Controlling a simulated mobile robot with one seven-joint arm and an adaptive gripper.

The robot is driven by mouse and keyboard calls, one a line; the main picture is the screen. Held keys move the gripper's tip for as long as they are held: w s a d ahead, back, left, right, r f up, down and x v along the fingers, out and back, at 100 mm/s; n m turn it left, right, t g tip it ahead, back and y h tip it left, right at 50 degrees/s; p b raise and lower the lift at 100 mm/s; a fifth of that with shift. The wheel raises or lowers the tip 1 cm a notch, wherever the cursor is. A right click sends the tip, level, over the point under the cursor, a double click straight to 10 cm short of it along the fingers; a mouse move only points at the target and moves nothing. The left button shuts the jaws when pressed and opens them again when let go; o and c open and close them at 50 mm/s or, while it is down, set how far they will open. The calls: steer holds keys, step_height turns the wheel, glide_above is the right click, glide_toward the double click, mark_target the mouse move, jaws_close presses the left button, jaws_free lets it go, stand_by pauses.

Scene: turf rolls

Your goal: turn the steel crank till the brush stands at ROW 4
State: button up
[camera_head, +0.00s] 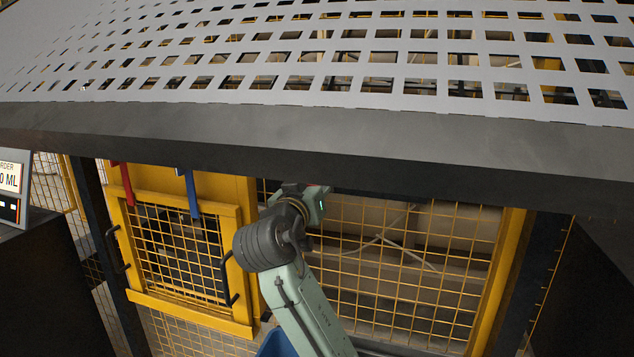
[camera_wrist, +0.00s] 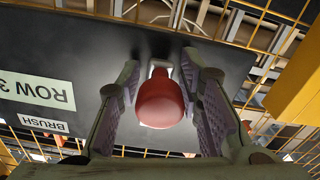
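In the wrist view a red rounded knob (camera_wrist: 161,100), with a bit of bright steel crank (camera_wrist: 159,66) behind it, stands in front of a dark panel. My gripper (camera_wrist: 160,62) is open, with one finger on each side of the knob. A narrow dark gap shows between the knob and each finger. A display plate (camera_wrist: 36,90) on the panel reads ROW 3, upside down, beside a small BRUSH label (camera_wrist: 42,123). In the head view my wrist goes under the dark beam, and the fingers and crank are hidden. I cannot make out the brush.
A grey perforated deck (camera_head: 240,98) with a dark front beam (camera_head: 400,148) spans above my arm. Yellow mesh fencing (camera_head: 390,265) and a yellow framed mesh gate (camera_head: 180,250) stand behind. Red (camera_head: 127,185) and blue (camera_head: 192,192) strips hang by the gate.

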steer(key=shift+c, duration=0.3)
jaws_close()
stand_by(0.4)
